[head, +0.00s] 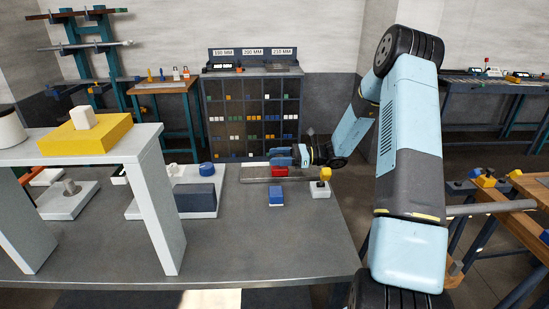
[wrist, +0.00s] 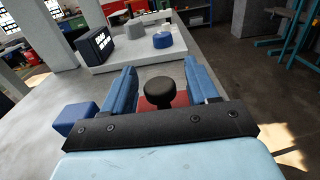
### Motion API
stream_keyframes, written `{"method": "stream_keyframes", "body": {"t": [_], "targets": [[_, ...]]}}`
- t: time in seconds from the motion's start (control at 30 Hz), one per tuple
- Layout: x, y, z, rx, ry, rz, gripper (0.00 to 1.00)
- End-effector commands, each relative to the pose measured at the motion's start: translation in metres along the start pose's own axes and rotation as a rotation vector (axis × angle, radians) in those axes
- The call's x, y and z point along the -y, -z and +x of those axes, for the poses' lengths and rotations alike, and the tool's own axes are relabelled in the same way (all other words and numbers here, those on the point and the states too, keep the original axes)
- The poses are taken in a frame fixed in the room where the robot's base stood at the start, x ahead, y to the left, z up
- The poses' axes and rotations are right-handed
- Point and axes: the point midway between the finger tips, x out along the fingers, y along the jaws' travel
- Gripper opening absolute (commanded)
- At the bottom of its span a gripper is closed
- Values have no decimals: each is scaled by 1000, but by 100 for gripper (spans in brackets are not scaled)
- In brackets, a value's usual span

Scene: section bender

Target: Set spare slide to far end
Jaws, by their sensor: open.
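A red slide (head: 280,171) sits on a long grey rail (head: 256,172) at the back right of the bench, near the rail's middle. In the wrist view a black round knob (wrist: 158,92) stands on the slide's red body (wrist: 180,100). My gripper (head: 286,157) is over the slide. In the wrist view my gripper (wrist: 161,72) is open, one blue finger on each side of the knob, with a gap visible to each. Part of the slide is hidden behind the gripper's palm. I cannot tell how deep the fingers reach around the knob.
A blue block (head: 276,197) lies in front of the rail. A white plate with a dark box (head: 196,198) is to the left. The bench front (head: 270,245) is clear.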

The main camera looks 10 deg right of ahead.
Motion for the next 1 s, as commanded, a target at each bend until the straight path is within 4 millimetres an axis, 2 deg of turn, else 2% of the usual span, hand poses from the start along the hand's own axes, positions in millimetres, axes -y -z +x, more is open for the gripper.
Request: {"method": "stream_keyframes", "body": {"t": [0.2,0.47,1.0], "targets": [[0,0,12,-1,1,0,59],[0,0,13,-1,1,0,59],[0,0,13,-1,1,-1,9]]}}
